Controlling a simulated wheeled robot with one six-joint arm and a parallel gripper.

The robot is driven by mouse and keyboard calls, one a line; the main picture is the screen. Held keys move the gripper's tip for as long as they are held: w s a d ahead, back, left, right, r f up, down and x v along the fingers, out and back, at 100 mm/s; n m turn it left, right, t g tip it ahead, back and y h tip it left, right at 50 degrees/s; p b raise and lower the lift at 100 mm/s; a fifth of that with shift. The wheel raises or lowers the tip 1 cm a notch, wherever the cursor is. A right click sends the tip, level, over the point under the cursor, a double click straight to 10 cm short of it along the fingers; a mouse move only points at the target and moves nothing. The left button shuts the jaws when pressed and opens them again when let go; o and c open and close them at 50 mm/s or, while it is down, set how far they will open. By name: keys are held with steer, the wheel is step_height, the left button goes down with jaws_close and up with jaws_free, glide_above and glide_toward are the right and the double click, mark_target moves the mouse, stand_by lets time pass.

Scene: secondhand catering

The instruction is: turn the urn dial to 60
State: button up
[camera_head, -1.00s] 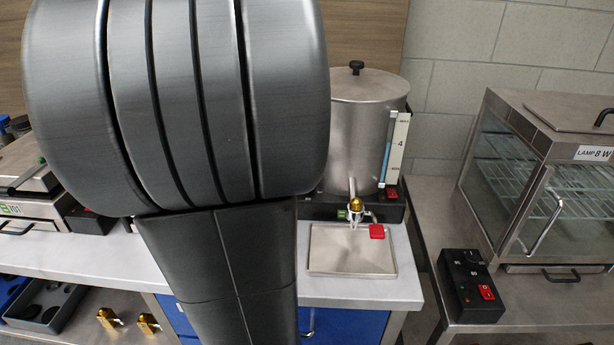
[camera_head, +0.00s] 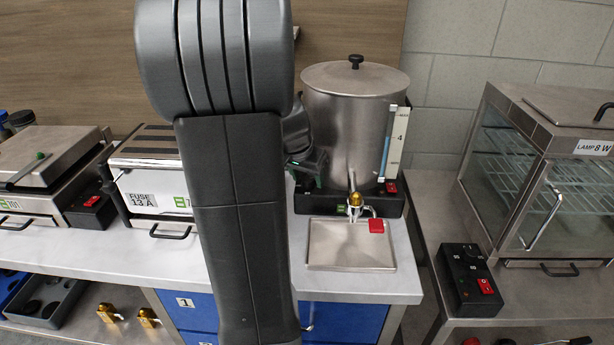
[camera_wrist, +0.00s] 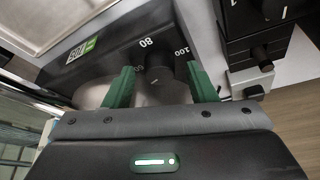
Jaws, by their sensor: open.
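The steel urn (camera_head: 350,130) stands on its black base (camera_head: 380,200) on the counter, with a lid, a level gauge and a tap. In the wrist view, the dark dial (camera_wrist: 160,74) sits on the black base (camera_wrist: 105,62), near white numbers 80, 100 and a partly hidden one that looks like 60. A short pale mark shows on it; I cannot tell its exact setting. My gripper (camera_wrist: 160,80) is open, its green fingers on either side of the dial; contact is unclear. In the head view, my gripper (camera_head: 312,168) is beside the urn's left side, partly hidden by my arm.
A steel drip tray (camera_head: 350,245) lies before the urn, with a red tag (camera_head: 376,226) at the tap. A fuse-labelled appliance (camera_head: 150,190) stands left. A glass cabinet (camera_head: 545,170) and black control box (camera_head: 470,278) stand right. Bare counter (camera_head: 100,250) lies at left.

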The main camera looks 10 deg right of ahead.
steer(key=c, duration=1)
steer(key=shift+o, duration=0.2)
steer(key=shift+f+m+b, duration=0.3)
steer(key=shift+m+b, duration=0.4)
steer(key=shift+b, duration=0.3)
steer(key=shift+w+a+r+m+g+h+b, duration=0.15)
steer(key=shift+m+g+h+b, duration=0.15)
steer(key=shift+m+b, duration=0.35)
steer(key=shift+s+d+r+m+g+h+b, duration=0.1)
steer(key=shift+m+g+h+b, duration=0.2)
steer(key=shift+m, duration=0.55)
steer(key=o, duration=1)
steer(key=shift+c, duration=0.2)
steer(key=v, duration=1.4)
steer(key=shift+p, duration=0.35)
